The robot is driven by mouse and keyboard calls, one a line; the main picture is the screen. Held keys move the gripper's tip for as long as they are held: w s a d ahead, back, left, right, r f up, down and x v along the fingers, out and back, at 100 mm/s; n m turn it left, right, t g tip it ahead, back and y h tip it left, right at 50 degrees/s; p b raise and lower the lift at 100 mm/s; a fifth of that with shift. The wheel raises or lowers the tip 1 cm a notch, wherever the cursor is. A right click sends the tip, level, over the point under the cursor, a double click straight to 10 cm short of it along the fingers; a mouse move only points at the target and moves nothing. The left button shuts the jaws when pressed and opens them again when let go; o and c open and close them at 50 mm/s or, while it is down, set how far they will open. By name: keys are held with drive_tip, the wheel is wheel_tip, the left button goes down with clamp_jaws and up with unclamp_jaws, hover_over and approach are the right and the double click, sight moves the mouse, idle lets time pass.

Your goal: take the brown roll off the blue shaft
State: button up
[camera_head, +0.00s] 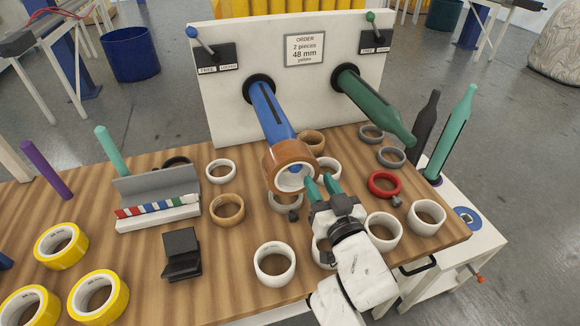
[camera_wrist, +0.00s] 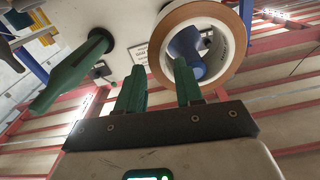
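The brown roll (camera_head: 283,154), with a white core, sits around the outer end of the blue shaft (camera_head: 268,110). In the wrist view the roll (camera_wrist: 237,58) shows face-on with the blue shaft (camera_wrist: 184,45) inside its core. My gripper (camera_head: 322,184) is open, just right of and below the roll's front face.
A green shaft (camera_head: 375,105) sticks out of the white panel (camera_head: 225,45) at right. White rings, brown rings, a red ring (camera_head: 384,184) and grey rings lie on the wooden table below. A grey holder (camera_head: 155,190) stands left. Yellow tape rolls (camera_head: 62,246) lie front left.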

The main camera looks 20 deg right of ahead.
sight(315, 175)
drive_tip(key=shift+w+d+f+p, duration=0.1)
drive_tip(key=shift+w+p, duration=0.3)
drive_tip(key=shift+w, duration=2.4)
drive_tip(key=shift+s+f, duration=0.1)
clamp_jaws()
